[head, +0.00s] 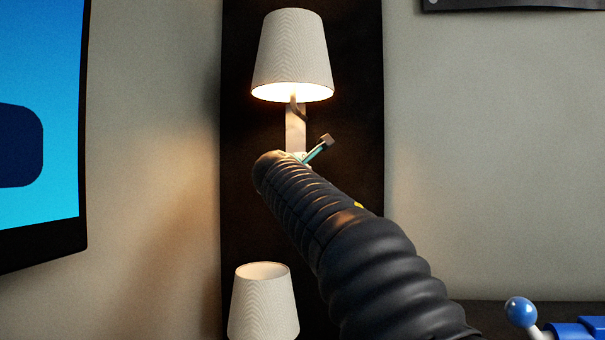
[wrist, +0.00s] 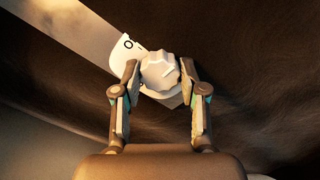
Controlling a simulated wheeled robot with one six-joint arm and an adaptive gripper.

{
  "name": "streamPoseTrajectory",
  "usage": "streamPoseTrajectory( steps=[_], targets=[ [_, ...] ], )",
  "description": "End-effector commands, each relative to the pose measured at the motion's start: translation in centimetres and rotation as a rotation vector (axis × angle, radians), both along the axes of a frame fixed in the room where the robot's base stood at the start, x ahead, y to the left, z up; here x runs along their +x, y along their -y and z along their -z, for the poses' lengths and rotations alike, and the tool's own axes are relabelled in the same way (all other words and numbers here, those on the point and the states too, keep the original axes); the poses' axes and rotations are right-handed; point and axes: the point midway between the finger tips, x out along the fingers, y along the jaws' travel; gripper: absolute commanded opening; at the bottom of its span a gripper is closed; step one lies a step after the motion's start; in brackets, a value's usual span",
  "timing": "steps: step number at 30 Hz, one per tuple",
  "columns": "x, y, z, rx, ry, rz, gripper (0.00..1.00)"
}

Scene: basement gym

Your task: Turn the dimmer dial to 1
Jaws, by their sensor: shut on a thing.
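The dimmer dial (wrist: 160,70) is a pale faceted knob in the middle of the wrist view. It sits on a white plate (wrist: 118,52) that bears a dark ring-shaped mark, perhaps a 0, at upper left. A short line shows on the dial's face, right of its middle. My gripper (wrist: 160,78) is shut on the dial, one finger on each side. Other marks on the plate are hidden or unreadable. In the head view my arm hides the dial; only part of my gripper (head: 318,149) shows beside the lamp bracket (head: 295,128).
A lit wall lamp (head: 292,55) hangs just above my gripper on a dark panel (head: 355,120). A second lampshade (head: 263,305) is below. A blue screen (head: 45,90) is at left. A blue ball-ended object (head: 521,311) is at lower right.

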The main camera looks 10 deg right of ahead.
Motion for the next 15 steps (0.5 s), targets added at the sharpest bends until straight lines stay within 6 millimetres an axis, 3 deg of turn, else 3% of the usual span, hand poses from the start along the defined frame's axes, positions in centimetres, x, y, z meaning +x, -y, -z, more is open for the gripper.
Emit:
streamPoseTrajectory(
  steps=[14, 15],
  targets=[
    [0.02, -0.02, 0.03, -0.014, -0.006, -0.001, 0.07],
    [0.02, -0.02, 0.03, -0.014, -0.006, -0.001, 0.47]
  ],
)
